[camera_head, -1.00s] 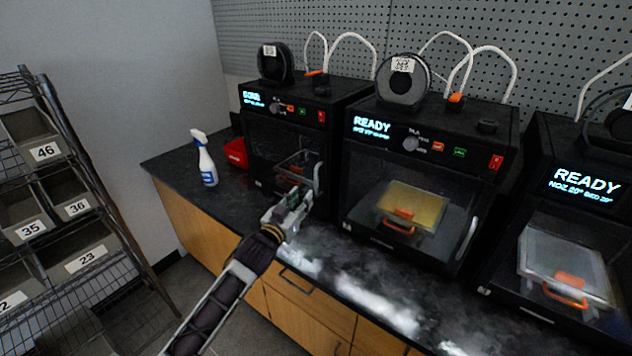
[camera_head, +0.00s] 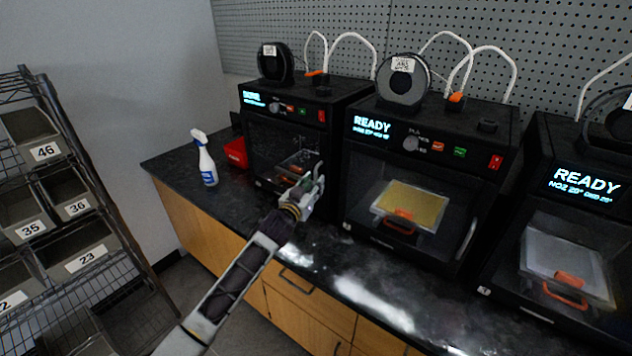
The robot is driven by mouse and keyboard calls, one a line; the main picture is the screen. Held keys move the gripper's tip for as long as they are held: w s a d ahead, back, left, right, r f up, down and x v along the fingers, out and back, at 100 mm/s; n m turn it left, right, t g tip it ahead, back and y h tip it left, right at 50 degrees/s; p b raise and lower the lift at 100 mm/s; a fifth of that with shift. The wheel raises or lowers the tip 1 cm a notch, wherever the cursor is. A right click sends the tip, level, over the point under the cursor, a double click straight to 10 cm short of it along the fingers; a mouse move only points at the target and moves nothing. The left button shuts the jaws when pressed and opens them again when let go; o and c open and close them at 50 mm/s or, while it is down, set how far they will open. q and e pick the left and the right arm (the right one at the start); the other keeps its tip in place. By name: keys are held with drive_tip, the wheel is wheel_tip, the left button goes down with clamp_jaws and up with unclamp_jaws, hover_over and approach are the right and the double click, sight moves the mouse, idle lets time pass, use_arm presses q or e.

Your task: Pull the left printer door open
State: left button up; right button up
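The left printer (camera_head: 338,106) is a black box on the counter. Its dark, see-through door (camera_head: 270,142) appears closed, with a print bed dimly visible behind it. My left gripper (camera_head: 313,180) is at the lower right part of this door, where the door's pale upright handle is. Gripper and handle overlap in the picture, so I cannot tell whether the fingers touch it, surround it or are shut on it. My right gripper is not in view.
A middle printer (camera_head: 450,130) stands close to the right of my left gripper, with another printer (camera_head: 570,135) farther right. A spray bottle (camera_head: 206,160) and red bin (camera_head: 236,152) stand left of the left printer. The counter (camera_head: 330,250) in front is clear.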

use_arm(q)
drive_tip(key=shift+x, duration=1.15)
clamp_jaws()
drive_tip(key=shift+s+a, duration=0.1)
drive_tip(key=shift+a, duration=0.05)
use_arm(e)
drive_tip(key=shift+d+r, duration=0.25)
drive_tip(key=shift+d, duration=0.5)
